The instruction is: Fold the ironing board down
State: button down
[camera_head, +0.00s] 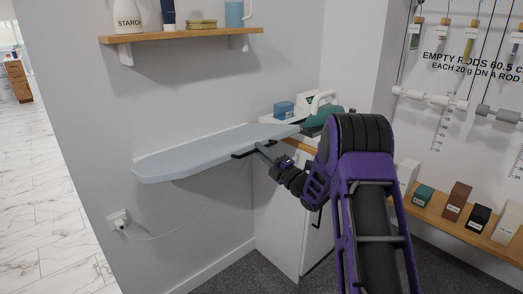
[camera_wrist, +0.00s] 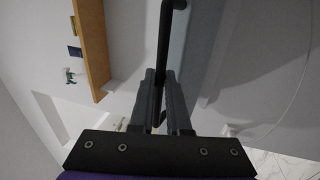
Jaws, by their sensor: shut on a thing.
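The ironing board (camera_head: 205,152) is a long pale blue-grey panel with a rounded left end. It runs along the white wall, roughly level, below the shelf. A dark bar-like handle (camera_head: 243,155) shows at its front edge near the right part. My gripper (camera_head: 263,149) reaches in from the right and is shut on this handle. In the wrist view the dark bar (camera_wrist: 166,35) runs up from between my gripper's fingers (camera_wrist: 166,85), beside a blue-grey strip that appears to be the board (camera_wrist: 202,30).
A wooden shelf (camera_head: 180,36) with bottles is above the board. A white cabinet (camera_head: 283,215) stands below its right end, with an iron (camera_head: 322,117) and boxes on top. A socket (camera_head: 118,219) with a cord is at lower left. Weights line a right ledge.

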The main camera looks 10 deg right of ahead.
jog(key=shift+a, duration=0.35)
jog(key=c, duration=1.3)
grip_release()
jog(key=shift+w, duration=0.1)
jog(key=shift+o, duration=1.4)
jog(key=shift+w+a+f, duration=0.1)
jog(key=shift+w+a, duration=0.05)
jog(key=shift+o, duration=0.7)
jog(key=shift+d, duration=0.2)
jog(key=shift+d, duration=0.15)
jog(key=v, duration=1.7)
jog(key=shift+s, duration=0.25)
